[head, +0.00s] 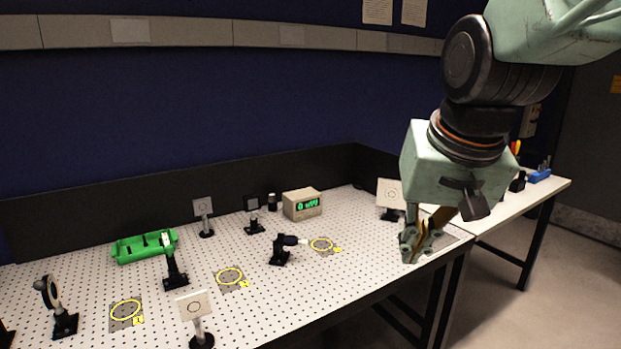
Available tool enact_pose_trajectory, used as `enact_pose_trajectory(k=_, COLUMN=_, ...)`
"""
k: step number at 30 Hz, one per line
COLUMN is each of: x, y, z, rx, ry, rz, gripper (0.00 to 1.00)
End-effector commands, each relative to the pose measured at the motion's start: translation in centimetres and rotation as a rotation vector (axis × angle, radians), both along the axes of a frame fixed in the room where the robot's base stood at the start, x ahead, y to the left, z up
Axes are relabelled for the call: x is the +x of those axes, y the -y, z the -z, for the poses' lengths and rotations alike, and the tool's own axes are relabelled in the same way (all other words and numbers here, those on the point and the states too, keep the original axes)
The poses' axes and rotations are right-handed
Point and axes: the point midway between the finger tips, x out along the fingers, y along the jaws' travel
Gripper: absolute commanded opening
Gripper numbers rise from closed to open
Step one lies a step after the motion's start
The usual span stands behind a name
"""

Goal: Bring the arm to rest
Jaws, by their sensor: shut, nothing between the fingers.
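My arm comes in from the upper right in the head view. My gripper (409,251) hangs below its pale green wrist housing, pointing down and to the left. Its fingers are shut with nothing held. It shows in front of the right end of the white perforated table (340,270), near the table's front right corner. I cannot tell its exact height above the surface. Part of the table's right end is hidden behind the gripper.
Mounts with target cards (194,305), a black post-mounted device (281,250), a green tray (145,246) and a meter with a green display (302,204) stand on the table. Yellow rings (230,276) mark several spots. A second table (545,188) stands right; a dark wall (180,110) is behind.

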Motion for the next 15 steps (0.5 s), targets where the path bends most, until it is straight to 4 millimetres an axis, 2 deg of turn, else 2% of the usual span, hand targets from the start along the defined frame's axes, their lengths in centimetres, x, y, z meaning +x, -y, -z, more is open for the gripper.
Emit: enact_pose_trajectory(k=15, x=-10.6, y=2.0, z=-0.7, rx=-0.035, ry=-0.029, rz=-0.049, gripper=0.0)
